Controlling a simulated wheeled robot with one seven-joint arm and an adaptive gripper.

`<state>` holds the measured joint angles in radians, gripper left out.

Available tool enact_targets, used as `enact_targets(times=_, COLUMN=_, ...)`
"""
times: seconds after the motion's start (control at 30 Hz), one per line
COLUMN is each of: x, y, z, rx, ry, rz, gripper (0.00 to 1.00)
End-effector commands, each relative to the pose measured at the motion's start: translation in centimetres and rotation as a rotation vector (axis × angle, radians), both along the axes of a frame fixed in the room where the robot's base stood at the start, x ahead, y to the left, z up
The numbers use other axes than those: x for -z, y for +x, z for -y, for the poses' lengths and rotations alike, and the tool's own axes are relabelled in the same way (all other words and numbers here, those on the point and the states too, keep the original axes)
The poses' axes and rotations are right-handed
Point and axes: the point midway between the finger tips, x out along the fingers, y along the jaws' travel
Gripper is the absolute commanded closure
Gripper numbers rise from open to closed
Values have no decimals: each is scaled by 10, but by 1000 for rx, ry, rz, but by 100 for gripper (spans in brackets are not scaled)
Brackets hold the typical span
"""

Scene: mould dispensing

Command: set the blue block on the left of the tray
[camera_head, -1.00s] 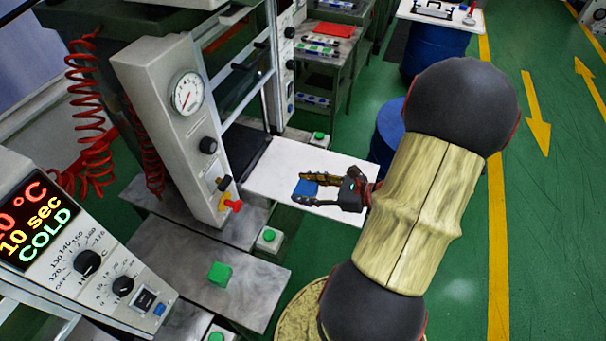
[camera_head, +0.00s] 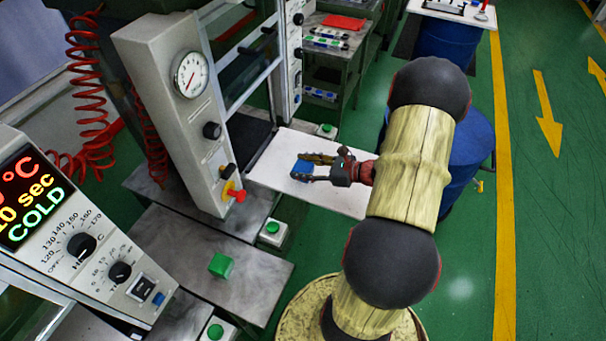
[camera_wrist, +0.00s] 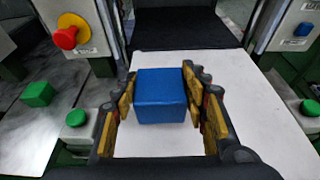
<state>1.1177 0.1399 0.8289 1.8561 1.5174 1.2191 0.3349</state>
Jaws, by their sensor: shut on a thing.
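The blue block (camera_head: 302,168) is between the fingers of my gripper (camera_head: 316,168), over the white tray (camera_head: 345,202). In the wrist view the blue block (camera_wrist: 160,96) sits between the two yellow-padded fingers of my gripper (camera_wrist: 160,100), which is shut on it. The white tray (camera_wrist: 150,142) lies below and reaches toward the dark press opening. I cannot tell whether the block touches the tray or hangs just above it.
A press with a gauge (camera_head: 190,74) and a red-yellow knob (camera_head: 235,192) stands left of the tray. A green block (camera_head: 221,265) lies on the grey metal table (camera_head: 170,245). A blue barrel (camera_head: 468,150) stands at right, behind my arm.

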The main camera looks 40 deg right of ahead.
Motion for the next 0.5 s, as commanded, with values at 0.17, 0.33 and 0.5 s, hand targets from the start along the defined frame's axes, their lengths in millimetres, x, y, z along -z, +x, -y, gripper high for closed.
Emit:
enact_targets(times=0.17, x=26, y=-1, z=-1, rx=1, ry=2, rz=0, gripper=100)
enact_targets(times=0.33, x=26, y=-1, z=0, rx=1, ry=0, rz=2, gripper=100)
enact_targets(times=0.5, x=28, y=-1, z=0, rx=0, ry=1, rz=2, gripper=100)
